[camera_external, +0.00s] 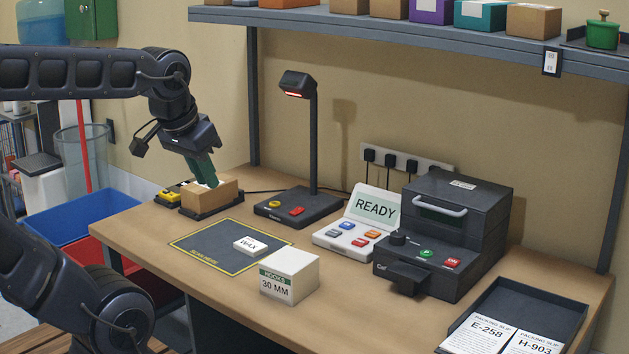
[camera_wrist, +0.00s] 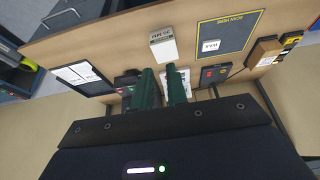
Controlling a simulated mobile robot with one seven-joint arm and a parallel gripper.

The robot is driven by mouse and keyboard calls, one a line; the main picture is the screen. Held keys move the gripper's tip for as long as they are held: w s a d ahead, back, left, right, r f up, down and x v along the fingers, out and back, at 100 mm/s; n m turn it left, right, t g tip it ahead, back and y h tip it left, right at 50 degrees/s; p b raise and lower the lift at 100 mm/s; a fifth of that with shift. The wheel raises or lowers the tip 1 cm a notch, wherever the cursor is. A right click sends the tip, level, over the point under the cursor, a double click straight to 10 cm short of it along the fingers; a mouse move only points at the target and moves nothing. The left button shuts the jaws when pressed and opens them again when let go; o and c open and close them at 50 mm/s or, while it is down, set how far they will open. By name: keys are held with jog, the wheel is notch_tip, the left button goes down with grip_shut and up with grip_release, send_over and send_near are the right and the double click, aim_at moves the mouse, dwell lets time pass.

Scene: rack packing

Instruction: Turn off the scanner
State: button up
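The scanner is a black stand with a hooded head (camera_external: 297,84) that glows red underneath. Its base (camera_external: 328,203) carries a yellow ring button (camera_external: 275,204) and a red button (camera_external: 297,211). The base also shows in the wrist view (camera_wrist: 214,76), to the right of my fingers. My gripper (camera_external: 208,178) has green fingers and is in the air, left of the scanner in the external view. In the wrist view my gripper (camera_wrist: 165,76) shows a narrow gap between its fingers, with nothing seen held. In the external view its tips overlap a brown box, apparently without touching it.
The brown box (camera_external: 212,192) sits on a scale at the desk's left. A dark mat (camera_external: 208,243) bears a small WAX box (camera_external: 250,246). A HOOKS box (camera_external: 291,272), a READY console (camera_external: 372,209), a black machine (camera_external: 447,235) and a tray (camera_external: 535,305) fill the rest. A shelf (camera_external: 400,33) hangs above.

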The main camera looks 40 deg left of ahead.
jog(key=shift+w+r, duration=0.15)
jog(key=shift+w, duration=0.15)
grip_shut()
jog(key=w+a+r+n+g, duration=0.1)
jog(key=w+a+r+n, duration=0.15)
jog(key=w, duration=0.45)
jog(key=w+a+r+n, duration=0.1)
jog(key=w+n, duration=0.2)
jog(key=w, duration=0.3)
jog(key=n+g, duration=0.2)
jog(key=n, duration=1.1)
send_over(299, 208)
jog(key=s, duration=0.2)
notch_tip(299, 208, down, 18)
jog(key=shift+r, duration=0.15)
jog(key=shift+s+d+m, duration=0.1)
jog(key=shift+m, duration=0.15)
jog(key=f, duration=0.4)
jog(key=w+f, duration=0.1)
jog(key=f, duration=0.8)
jog(key=shift+w+f, duration=0.35)
jog(key=shift+f, duration=0.05)
